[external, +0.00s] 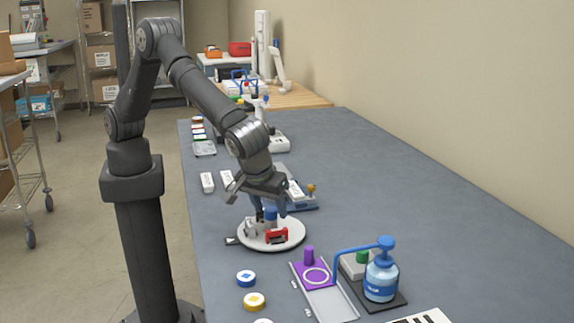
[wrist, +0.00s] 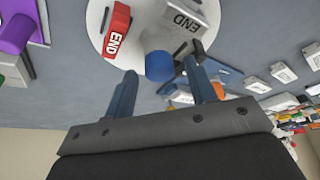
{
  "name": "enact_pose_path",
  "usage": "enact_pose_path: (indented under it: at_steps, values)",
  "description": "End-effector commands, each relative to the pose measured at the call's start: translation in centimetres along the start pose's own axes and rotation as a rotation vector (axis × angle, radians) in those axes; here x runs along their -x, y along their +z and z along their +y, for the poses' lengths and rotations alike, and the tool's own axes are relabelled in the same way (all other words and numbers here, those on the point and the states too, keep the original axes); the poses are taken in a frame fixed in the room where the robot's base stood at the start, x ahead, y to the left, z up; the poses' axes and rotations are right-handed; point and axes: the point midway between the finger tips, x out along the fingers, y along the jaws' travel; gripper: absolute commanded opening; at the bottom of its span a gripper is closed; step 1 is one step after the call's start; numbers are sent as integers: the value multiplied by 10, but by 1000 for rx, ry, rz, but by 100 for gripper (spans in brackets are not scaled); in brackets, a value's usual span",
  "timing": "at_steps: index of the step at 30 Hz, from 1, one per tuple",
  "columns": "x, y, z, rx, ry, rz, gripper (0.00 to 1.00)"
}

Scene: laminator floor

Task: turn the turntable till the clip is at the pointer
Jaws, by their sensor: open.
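The white round turntable (external: 295,226) lies on the grey bench; part of it also shows in the wrist view (wrist: 148,20). It bears a red block (external: 277,236) marked END (wrist: 117,30), a grey block (external: 250,227) also marked END (wrist: 182,22), and a blue knob (external: 270,213) near the middle. I cannot tell which block is the clip. A small dark and white piece (external: 232,240), perhaps the pointer, sits at the turntable's left edge. My gripper (wrist: 160,70) is open, its fingers on either side of the blue knob (wrist: 159,66); contact is unclear.
A purple plate with a purple peg (external: 309,256) and a blue bottle (external: 381,278) under a blue pipe stand at front right. Blue and yellow round pots (external: 246,278) lie in front. A blue tray (external: 303,205) is behind.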

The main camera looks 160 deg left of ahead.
Motion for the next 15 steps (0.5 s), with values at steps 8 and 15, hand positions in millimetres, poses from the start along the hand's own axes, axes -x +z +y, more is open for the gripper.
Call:
enact_pose_path:
  at_steps: [8, 15]
  values:
    - [37, 1, 1, 0, 4, -2, 51]
    - [97, 1, 0, -1, 4, -1, 51]
